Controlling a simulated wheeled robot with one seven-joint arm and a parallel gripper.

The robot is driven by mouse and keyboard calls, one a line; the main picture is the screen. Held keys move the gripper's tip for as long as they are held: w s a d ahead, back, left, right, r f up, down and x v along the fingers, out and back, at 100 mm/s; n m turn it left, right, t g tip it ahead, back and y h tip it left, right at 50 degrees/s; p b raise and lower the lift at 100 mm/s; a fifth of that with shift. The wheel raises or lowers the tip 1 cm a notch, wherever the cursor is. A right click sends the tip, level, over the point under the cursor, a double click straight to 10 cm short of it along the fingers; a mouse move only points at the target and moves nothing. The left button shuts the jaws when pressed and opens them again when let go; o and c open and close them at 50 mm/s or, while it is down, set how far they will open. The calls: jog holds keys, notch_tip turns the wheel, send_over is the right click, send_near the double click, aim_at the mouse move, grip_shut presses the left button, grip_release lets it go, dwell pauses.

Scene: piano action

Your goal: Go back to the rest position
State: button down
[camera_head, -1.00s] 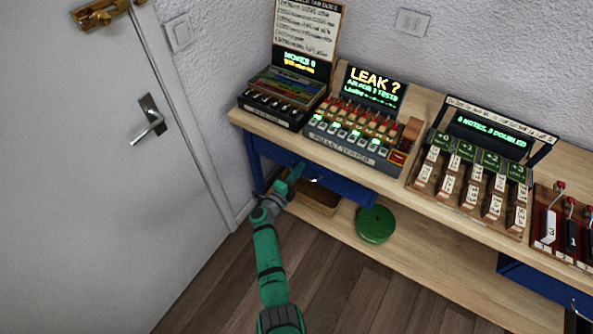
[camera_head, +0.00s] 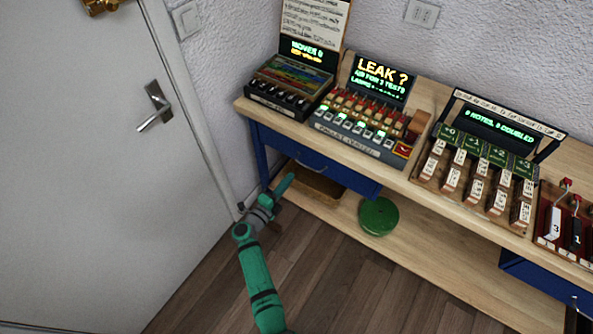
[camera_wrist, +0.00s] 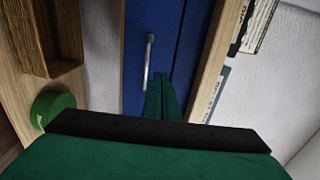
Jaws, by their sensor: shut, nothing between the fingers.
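My gripper (camera_head: 286,184) is green and sits in front of the workbench's left end, just below the blue drawer (camera_head: 305,158). In the wrist view my gripper's fingers (camera_wrist: 159,85) are together and empty. They point toward the front of the blue drawer (camera_wrist: 138,92) and its metal handle (camera_wrist: 149,62). The drawer appears closed. I cannot tell how far the fingertips are from the handle.
The wooden bench (camera_head: 420,197) carries several devices, among them the "LEAK ?" panel (camera_head: 383,75). A green round object (camera_head: 379,216) and a wooden box (camera_head: 317,187) are on the lower shelf. A grey door (camera_head: 90,190) stands at left. Floor in front is clear.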

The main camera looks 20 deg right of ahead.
jog(key=shift+v, duration=1.25)
jog(key=s+a+r+n+t+y, duration=0.1)
jog(key=s+a+r+n+y, duration=0.3)
jog(key=s+n, duration=0.5)
jog(key=s+a+r+n+t+y, duration=0.1)
jog(key=s+a+r+n+y, duration=0.4)
jog(key=s, duration=1.5)
jog(key=s+a+r+n+t+y, duration=0.2)
jog(key=s+a+r+n+y, duration=0.3)
jog(key=s+n, duration=0.9)
notch_tip(320, 180, up, 3)
jog(key=shift+s+a+f, duration=0.1)
jog(key=shift+s+a, duration=0.35)
jog(key=shift+s, duration=0.2)
jog(key=shift+w, duration=0.15)
